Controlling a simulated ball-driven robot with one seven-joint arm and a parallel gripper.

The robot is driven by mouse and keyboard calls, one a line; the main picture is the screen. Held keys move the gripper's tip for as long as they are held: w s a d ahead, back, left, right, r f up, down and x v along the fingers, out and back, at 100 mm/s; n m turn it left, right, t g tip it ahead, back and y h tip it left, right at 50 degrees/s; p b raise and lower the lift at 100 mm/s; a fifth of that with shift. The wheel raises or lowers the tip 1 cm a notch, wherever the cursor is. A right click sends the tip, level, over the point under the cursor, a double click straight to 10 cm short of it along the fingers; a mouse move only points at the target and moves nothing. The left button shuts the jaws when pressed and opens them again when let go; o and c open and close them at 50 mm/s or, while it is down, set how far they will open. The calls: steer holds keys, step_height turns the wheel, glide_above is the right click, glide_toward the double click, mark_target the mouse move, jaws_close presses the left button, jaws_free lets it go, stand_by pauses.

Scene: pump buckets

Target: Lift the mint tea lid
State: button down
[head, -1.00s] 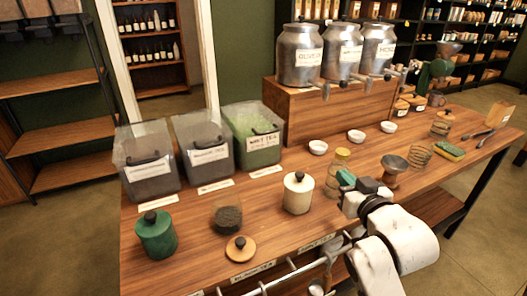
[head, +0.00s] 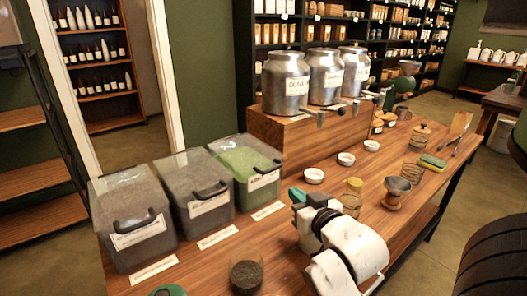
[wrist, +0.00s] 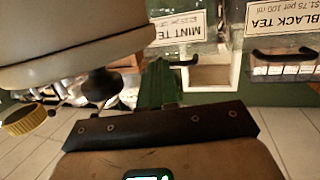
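The mint tea bin (head: 236,186) is the clear, green-filled one at the right end of a row on the counter. Its lid (head: 250,157) looks closed, with a black handle (head: 267,168) at the front. In the upside-down wrist view I see its mint tea label (wrist: 180,28) and handle (wrist: 182,62). My gripper (head: 297,196), with green at its tip, is to the right of and in front of this bin, apart from the handle. The green part (wrist: 156,85) shows in the wrist view; the finger gap cannot be made out.
Two dark-filled bins (head: 130,220) (head: 200,183) stand left of it. A beige canister (wrist: 85,45) with a dark knob is close in the wrist view. A glass jar (head: 246,275) stands in front. White bowls (head: 314,175) and a yellow-lidded jar (head: 352,198) lie to the right.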

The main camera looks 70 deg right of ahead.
steer(key=w+d, duration=0.5)
steer(key=w, duration=0.3)
steer(key=r+p, duration=0.2)
steer(key=r, duration=0.1)
steer(key=r+p, duration=0.2)
steer(key=r, duration=0.1)
steer(key=r+p, duration=0.3)
steer(key=shift+w+d, duration=0.25)
steer(key=shift+w, duration=0.15)
steer(key=w+d+r+p, duration=0.2)
steer(key=w+d+r, duration=0.3)
steer(key=w, duration=0.4)
steer(key=w+d+r+p, duration=0.3)
steer(key=w+d+r, duration=0.2)
steer(key=w, duration=0.5)
steer(key=shift+w+d+r+p, duration=0.2)
steer(key=shift+d+p, duration=0.1)
steer(key=shift+d, duration=0.6)
steer(key=shift+s, duration=0.1)
steer(key=s+a+p, duration=0.4)
steer(key=s+a, duration=0.1)
steer(key=s, duration=0.3)
steer(key=shift+s+a, duration=0.15)
steer(key=shift+s, duration=0.05)
